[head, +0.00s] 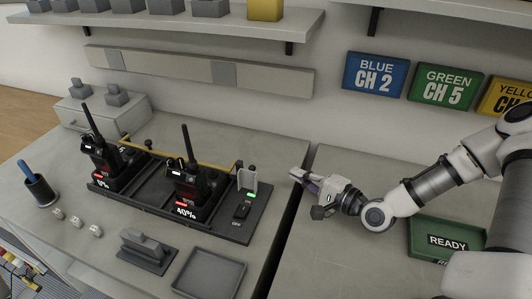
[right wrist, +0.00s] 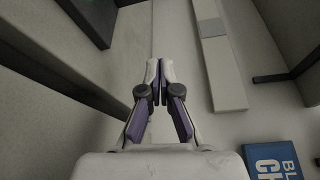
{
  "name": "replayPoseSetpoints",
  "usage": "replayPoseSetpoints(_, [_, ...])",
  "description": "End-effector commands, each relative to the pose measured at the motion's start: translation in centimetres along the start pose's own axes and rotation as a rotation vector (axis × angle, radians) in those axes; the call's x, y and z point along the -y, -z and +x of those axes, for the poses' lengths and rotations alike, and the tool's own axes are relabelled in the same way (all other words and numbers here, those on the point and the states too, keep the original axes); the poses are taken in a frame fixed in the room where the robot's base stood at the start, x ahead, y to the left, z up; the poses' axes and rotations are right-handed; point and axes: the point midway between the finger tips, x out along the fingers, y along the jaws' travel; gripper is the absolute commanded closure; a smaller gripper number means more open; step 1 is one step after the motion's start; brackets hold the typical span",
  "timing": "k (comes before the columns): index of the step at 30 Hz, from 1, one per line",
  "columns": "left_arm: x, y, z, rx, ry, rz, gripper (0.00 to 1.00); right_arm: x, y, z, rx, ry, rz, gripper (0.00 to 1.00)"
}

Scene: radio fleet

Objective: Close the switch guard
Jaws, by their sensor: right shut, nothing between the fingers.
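The switch guard (head: 247,179) is a pale, clear-looking flap that stands raised at the back of the switch panel, at the right end of the black charger rack (head: 258,217). A black rocker switch (head: 242,211) sits in front of it, with a small green light between them and an OFF label. My right gripper (head: 294,174) is to the right of the guard, apart from it, and points left. Its fingers are shut and empty; they also show closed together in the right wrist view (right wrist: 160,76). The guard cannot be made out in the right wrist view. My left gripper is not in view.
Two black radios (head: 189,180) (head: 101,157) stand in the rack. An empty grey tray (head: 209,273) and a grey block stand (head: 146,251) lie in front. A green READY tray (head: 423,240) is at right. A shelf (head: 170,24) overhangs the back. A dark gap splits the tables.

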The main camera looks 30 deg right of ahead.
Motion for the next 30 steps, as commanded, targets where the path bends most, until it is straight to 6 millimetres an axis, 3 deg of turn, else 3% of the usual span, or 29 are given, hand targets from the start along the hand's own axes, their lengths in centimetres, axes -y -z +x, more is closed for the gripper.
replayPoseSetpoints(8, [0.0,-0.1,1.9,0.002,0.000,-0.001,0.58,-0.5,-0.1,2.7,0.006,-0.004,-0.008,1.00])
replayPoseSetpoints(20, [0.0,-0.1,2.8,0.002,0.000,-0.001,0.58,-0.1,-0.2,10.2,0.006,-0.002,-0.007,1.00])
replayPoseSetpoints(24, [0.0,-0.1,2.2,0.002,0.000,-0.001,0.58,0.1,-2.6,9.1,0.004,-0.003,0.001,1.00])
replayPoseSetpoints(30, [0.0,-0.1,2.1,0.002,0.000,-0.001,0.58,0.0,-3.8,8.6,0.001,-0.001,0.000,1.00])
